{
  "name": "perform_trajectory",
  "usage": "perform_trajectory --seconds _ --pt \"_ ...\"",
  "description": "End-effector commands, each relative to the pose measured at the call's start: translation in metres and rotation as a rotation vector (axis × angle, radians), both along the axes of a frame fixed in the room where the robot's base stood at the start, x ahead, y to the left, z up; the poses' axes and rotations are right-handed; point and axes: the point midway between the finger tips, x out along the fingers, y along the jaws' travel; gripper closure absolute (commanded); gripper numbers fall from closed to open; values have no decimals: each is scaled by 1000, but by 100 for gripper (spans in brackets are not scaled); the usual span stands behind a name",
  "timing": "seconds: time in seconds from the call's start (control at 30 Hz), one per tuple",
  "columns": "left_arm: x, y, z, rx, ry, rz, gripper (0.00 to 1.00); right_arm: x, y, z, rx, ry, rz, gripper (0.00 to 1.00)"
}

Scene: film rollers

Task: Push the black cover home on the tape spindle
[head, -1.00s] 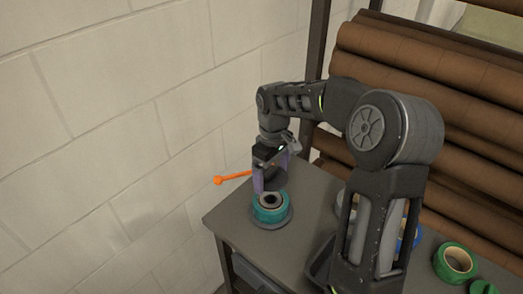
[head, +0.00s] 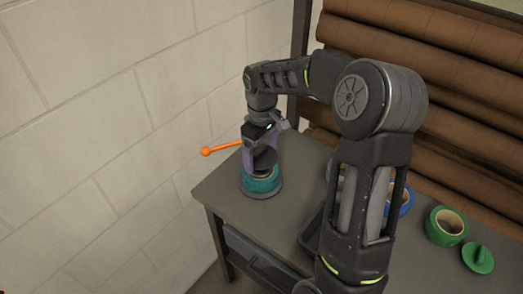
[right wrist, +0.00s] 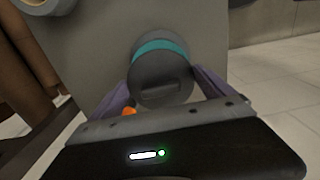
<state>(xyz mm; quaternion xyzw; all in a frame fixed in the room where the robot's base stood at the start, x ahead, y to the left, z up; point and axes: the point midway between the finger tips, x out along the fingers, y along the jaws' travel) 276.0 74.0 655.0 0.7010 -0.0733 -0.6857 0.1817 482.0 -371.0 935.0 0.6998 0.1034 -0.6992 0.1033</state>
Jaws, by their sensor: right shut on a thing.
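My right gripper (head: 260,153) points down over the tape spindle and is shut on the black cover (head: 265,159). The cover is a dark disc with a raised bar grip, and it shows face-on between the purple fingers in the right wrist view (right wrist: 163,84). Right below it, a teal tape roll (head: 262,184) sits on the spindle's grey round base (head: 267,194). Teal tape also shows behind the cover in the right wrist view (right wrist: 157,46). The cover hides the spindle's top, and I cannot tell whether it touches the roll. My left gripper is out of view.
An orange ball-ended lever (head: 207,151) sticks out left of the gripper. The grey table (head: 230,202) has its corner close to the spindle. A green tape roll (head: 446,226), a green knobbed lid (head: 478,259) and a blue roll (head: 405,201) lie at right. Brown rollers stand behind.

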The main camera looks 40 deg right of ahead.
Motion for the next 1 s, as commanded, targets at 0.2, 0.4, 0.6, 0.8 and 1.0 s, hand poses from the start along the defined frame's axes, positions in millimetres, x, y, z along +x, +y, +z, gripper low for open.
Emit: perform_trajectory --seconds 0.2,0.4,0.6,0.8,1.0 --pt "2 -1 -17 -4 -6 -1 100 0 0 -25 0 0 0 48" --pt "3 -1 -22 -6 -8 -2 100 0 0 -35 0 1 0 48" --pt "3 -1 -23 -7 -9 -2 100 0 0 -37 -1 1 0 48" --pt "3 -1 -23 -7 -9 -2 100 0 0 -37 -1 1 0 48" --pt "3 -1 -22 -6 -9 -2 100 -1 0 -36 -1 0 0 48"
